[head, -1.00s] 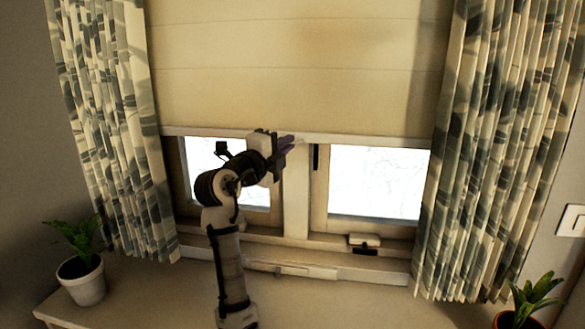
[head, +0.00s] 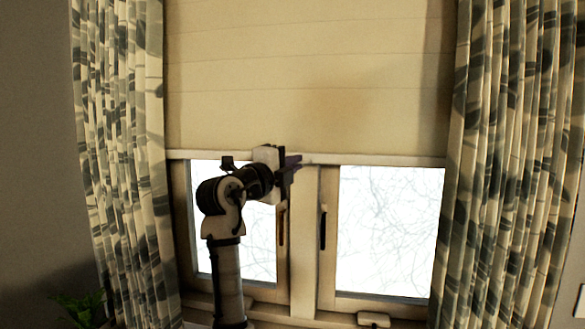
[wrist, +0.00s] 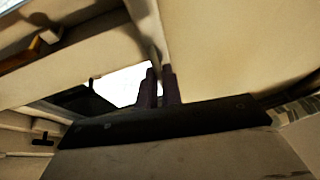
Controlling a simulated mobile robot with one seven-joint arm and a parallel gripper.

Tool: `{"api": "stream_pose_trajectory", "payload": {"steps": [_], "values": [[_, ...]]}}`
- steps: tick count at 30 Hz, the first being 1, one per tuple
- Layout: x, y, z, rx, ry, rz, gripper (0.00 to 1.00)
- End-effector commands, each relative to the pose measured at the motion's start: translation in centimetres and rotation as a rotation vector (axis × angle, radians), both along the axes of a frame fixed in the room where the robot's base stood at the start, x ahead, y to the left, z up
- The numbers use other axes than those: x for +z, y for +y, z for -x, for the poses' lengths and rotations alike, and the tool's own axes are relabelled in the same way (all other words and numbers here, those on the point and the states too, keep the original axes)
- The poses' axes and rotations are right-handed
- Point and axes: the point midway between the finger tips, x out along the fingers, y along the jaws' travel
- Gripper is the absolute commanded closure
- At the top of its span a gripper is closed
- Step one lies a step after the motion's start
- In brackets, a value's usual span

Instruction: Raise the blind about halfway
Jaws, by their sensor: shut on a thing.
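The blind (head: 300,80) is a cream fabric panel covering the upper part of the window in the head view. Its pale bottom rail (head: 385,160) runs level across both panes, with bare glass below. My gripper (head: 297,162) is at the rail near the middle of the window, its dark fingers shut on the rail. In the wrist view the fingers (wrist: 158,88) are close together at the rail's edge, with the blind's fabric (wrist: 235,45) to the upper right. The exact contact is partly hidden by the gripper.
Patterned curtains hang at the left (head: 120,150) and right (head: 510,150) of the window. A potted plant (head: 80,305) is at the lower left.

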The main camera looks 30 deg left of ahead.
Motion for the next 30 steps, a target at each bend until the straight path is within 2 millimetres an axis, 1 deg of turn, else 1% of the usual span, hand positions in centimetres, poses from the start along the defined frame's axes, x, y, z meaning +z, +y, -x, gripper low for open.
{"api": "stream_pose_trajectory", "payload": {"steps": [4,5,9,17,20,23,26,30], "values": [[0.0,0.0,0.0,0.001,0.0,0.0,1.0],[0.0,0.0,0.0,0.001,0.0,0.0,0.89],[-0.1,0.0,0.0,0.001,0.001,0.0,0.71],[-0.1,0.0,0.0,0.001,0.001,0.0,0.71],[-0.2,0.1,0.5,0.002,0.0,0.0,0.71],[-0.6,0.3,1.7,0.003,-0.001,-0.001,0.71],[-0.9,0.5,3.7,0.003,-0.001,-0.002,0.71],[-1.4,1.0,7.0,0.004,-0.002,-0.001,0.71]]}}
